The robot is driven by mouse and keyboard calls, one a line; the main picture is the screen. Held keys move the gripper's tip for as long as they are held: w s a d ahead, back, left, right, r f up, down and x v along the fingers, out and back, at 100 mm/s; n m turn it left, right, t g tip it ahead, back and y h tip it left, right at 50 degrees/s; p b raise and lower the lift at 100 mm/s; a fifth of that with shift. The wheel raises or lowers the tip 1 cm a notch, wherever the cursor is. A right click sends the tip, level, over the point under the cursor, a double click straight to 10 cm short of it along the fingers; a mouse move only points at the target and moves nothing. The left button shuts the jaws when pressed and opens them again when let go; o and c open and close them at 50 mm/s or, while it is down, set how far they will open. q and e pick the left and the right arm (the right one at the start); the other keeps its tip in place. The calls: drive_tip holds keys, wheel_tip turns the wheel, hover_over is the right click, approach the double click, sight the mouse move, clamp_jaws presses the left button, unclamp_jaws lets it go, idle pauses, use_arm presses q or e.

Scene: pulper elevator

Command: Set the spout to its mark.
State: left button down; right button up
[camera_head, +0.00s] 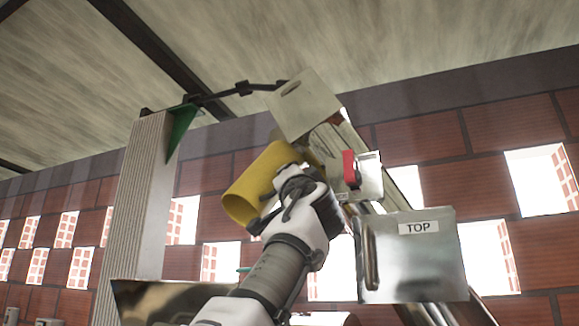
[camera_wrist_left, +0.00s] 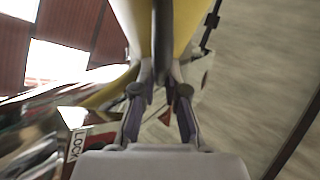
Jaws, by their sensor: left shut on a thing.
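The yellow spout (camera_head: 250,187) is a tube at the upper end of the slanted metal elevator. Its open mouth points down and left. My left gripper (camera_head: 283,192) is at the spout's near side. In the left wrist view its fingers (camera_wrist_left: 160,88) are shut on a dark bar, the spout's handle (camera_wrist_left: 162,40), with the yellow spout (camera_wrist_left: 188,28) behind it. A green pointed plate (camera_head: 181,127) at the top of the pale column may be the mark; the spout's mouth is right of and below it. My right gripper is not in view.
A red latch (camera_head: 350,168) sits on a metal bracket right of my gripper; a LOCK label (camera_wrist_left: 76,144) shows in the wrist view. A metal panel labelled TOP (camera_head: 415,262) is lower right. A dark rod (camera_head: 225,92) runs above the spout. The pale column (camera_head: 135,215) stands left.

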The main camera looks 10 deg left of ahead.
use_arm(q)
drive_tip(key=shift+w+d+n+g+y+p, duration=0.15)
drive_tip(key=shift+d+n+g+y+p, duration=0.25)
drive_tip(key=shift+y, duration=0.4)
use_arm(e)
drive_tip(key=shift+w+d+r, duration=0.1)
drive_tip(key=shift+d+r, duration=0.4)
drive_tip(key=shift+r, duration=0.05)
use_arm(q)
drive_tip(key=c, duration=1.2)
unclamp_jaws()
drive_tip(key=shift+w, duration=0.1)
drive_tip(key=shift+w+a+f, duration=0.1)
drive_tip(key=shift+w+a, duration=0.05)
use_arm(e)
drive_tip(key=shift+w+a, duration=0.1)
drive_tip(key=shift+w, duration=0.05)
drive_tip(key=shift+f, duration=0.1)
